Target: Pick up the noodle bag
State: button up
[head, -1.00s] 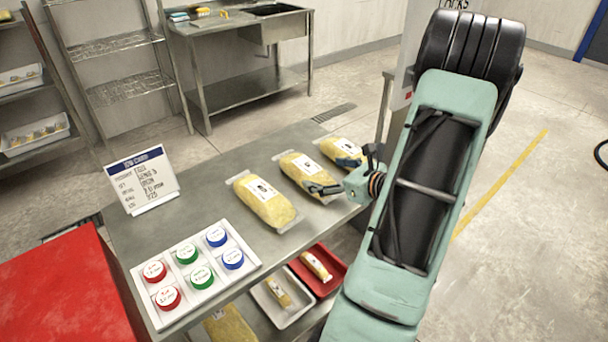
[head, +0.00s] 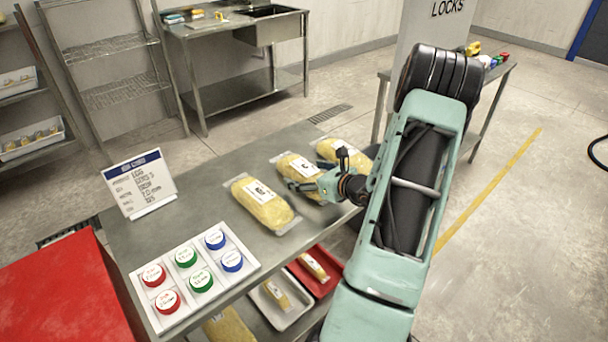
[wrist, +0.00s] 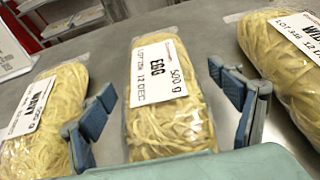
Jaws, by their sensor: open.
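Three clear bags of yellow noodles lie in a row on the steel table. The middle noodle bag (head: 297,166) has a white label reading EGG, 500 g, in the wrist view (wrist: 160,110). The left bag (head: 262,205) and right bag (head: 343,152) flank it; in the wrist view the right one's label (wrist: 300,35) begins "WID". My gripper (head: 318,171) is open at the middle bag. In the wrist view its blue-grey fingers (wrist: 163,88) stand on either side of the EGG bag, with a gap visible at the right finger.
A sign stand (head: 140,184) and a white tray of coloured round lids (head: 238,283) stand on the table's left part. A red tray (head: 325,286) and a white tray (head: 290,318) sit below the table edge. A red surface (head: 65,295) lies at left.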

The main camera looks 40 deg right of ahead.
jog(key=shift+w+f, duration=0.2)
jog(key=shift+w, duration=0.2)
jog(key=c, duration=1.7)
jog(key=shift+r, duration=0.1)
jog(key=shift+c, duration=0.2)
jog(key=shift+r, duration=0.1)
jog(key=shift+r, duration=0.55)
jog(key=s+r, duration=0.1)
jog(key=r, duration=0.1)
jog(key=s+r, duration=0.1)
jog(key=r, duration=0.1)
jog(key=s+r, duration=0.2)
jog(key=r, duration=0.1)
jog(key=shift+s+a, duration=0.1)
jog(key=shift+a, duration=0.25)
jog(key=a+r+v, duration=0.1)
jog(key=a+v, duration=0.1)
jog(key=v, duration=0.9)
jog(key=w+a+r+n+g+y+p, duration=0.1)
jog(key=w+a+n+y+p, duration=0.4)
jog(key=a, duration=1)
jog(key=w+a+r+n+g+y+p, duration=0.1)
jog(key=w+a+n+g+y+p, duration=0.3)
jog(key=a, duration=1.1)
jog(key=shift+w+n+g+y+p, duration=0.3)
jog(key=shift+w+n+y+p, duration=0.15)
jog(key=shift+n+y, duration=0.25)
